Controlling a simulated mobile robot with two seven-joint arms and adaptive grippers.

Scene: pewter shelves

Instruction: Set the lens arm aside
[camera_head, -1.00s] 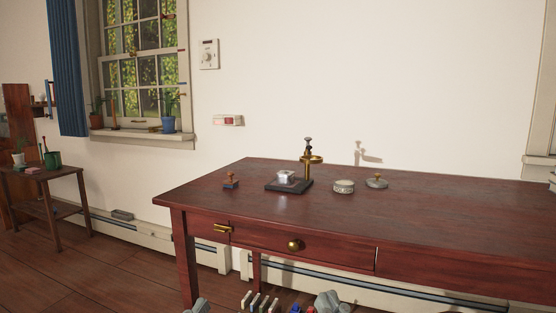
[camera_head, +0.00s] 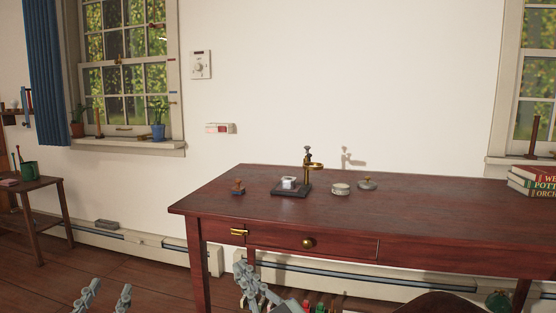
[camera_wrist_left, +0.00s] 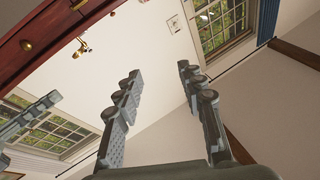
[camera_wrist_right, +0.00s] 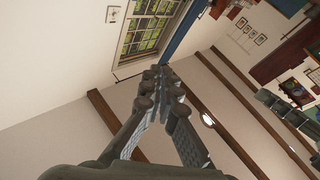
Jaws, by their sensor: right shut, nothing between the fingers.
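The lens arm (camera_head: 314,167) is a brass ring on a short post with a dark knob on top. It stands on a black base (camera_head: 291,191) on the red-brown table, with a small silvery-white piece (camera_head: 288,183) on the base under or beside the ring. The brass part also shows in the left wrist view (camera_wrist_left: 82,49). My left gripper (camera_head: 108,288) is open and empty, low and left of the table. My right gripper (camera_head: 242,268) is shut and empty, in front of and below the table's drawer front. Neither gripper touches the stand.
A wooden-handled stamp (camera_head: 238,188) stands left of the base. A round pale tin (camera_head: 340,189) and a knobbed lid (camera_head: 367,183) stand right of it. A chair back (camera_head: 440,303) shows at the bottom. The table's front is mostly clear.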

